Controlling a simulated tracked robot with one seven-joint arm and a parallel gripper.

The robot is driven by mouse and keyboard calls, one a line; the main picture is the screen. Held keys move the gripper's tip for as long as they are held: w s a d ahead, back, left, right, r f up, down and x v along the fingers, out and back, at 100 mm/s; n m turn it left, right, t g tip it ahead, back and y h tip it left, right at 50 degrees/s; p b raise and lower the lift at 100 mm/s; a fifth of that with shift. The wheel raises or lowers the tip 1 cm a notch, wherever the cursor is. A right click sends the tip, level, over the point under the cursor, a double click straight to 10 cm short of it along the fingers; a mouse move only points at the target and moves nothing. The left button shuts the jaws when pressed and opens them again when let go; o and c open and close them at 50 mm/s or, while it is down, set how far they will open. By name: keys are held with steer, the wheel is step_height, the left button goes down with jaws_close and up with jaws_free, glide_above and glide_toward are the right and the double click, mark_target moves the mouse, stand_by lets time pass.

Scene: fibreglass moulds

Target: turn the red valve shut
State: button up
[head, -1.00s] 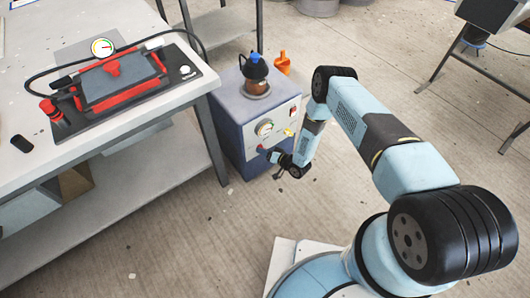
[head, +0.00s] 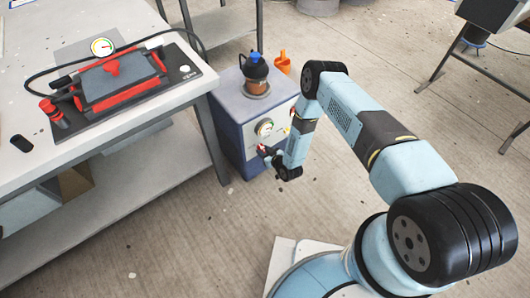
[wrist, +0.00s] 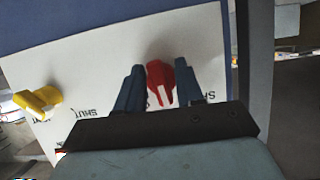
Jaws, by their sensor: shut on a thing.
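The red valve (wrist: 160,82) is on the white front panel (wrist: 110,60) of a blue-grey cabinet. In the wrist view its handle stands between the two blue fingers of my gripper (wrist: 159,76), which are shut on it. The handle points toward the gripper's palm. Printed "SHUT" marks show on the panel on both sides, partly covered by the gripper. In the head view my gripper (head: 265,151) is at the lower part of the cabinet's front, and the valve is mostly hidden there.
A yellow valve (wrist: 38,101) sits left of the red one in the wrist view. A gauge (head: 264,127) is above my gripper on the cabinet (head: 230,125). A workbench (head: 100,150) stands left.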

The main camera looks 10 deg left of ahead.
steer(key=n+t, duration=0.1)
steer(key=n+t+h, duration=0.1)
steer(key=n, duration=0.1)
steer(key=shift+a+r, duration=0.1)
steer(key=shift+a, duration=0.2)
steer(key=n+t+h, duration=0.1)
steer(key=n, duration=0.1)
steer(key=shift+n+t, duration=0.3)
steer(key=shift+n, duration=0.1)
steer(key=shift+n, duration=0.3)
steer(key=o, duration=1.1)
steer(key=shift+d, duration=0.15)
steer(key=shift+c, duration=0.2)
steer(key=v, duration=1.3)
steer(key=shift+s+d, duration=0.15)
steer(key=shift+s, duration=0.3)
